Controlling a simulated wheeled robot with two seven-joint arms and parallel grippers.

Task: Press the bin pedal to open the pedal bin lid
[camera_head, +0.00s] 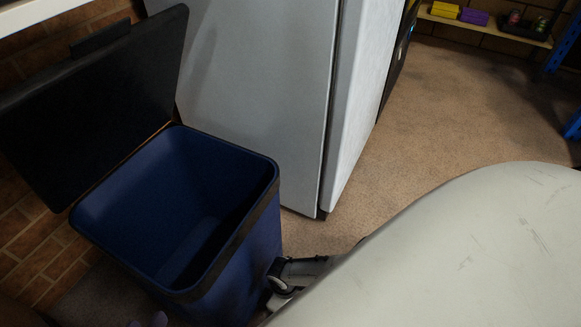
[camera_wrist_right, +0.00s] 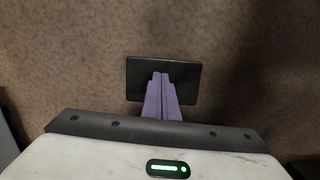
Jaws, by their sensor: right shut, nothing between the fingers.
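The pedal bin (camera_head: 262,245) is dark blue and stands at the left in the head view. Its black lid (camera_head: 95,105) is raised and leans back towards the brick wall, so the bin's inside shows, dark and apparently empty. The bin pedal (camera_wrist_right: 187,77) is a flat black plate in the right wrist view. My right gripper (camera_wrist_right: 160,76) is shut and empty, its purple fingertips over the pedal; the view does not clearly show contact. In the head view the pedal is hidden. A purple bit of my left gripper (camera_head: 150,320) shows at the bottom edge, mostly cut off.
A tall grey-white cabinet (camera_head: 255,90) stands right behind the bin. A low shelf (camera_head: 480,25) with a yellow and a purple box is at the far right, by a blue post. Brown floor (camera_head: 440,110) lies clear between. My own pale body part covers the lower right.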

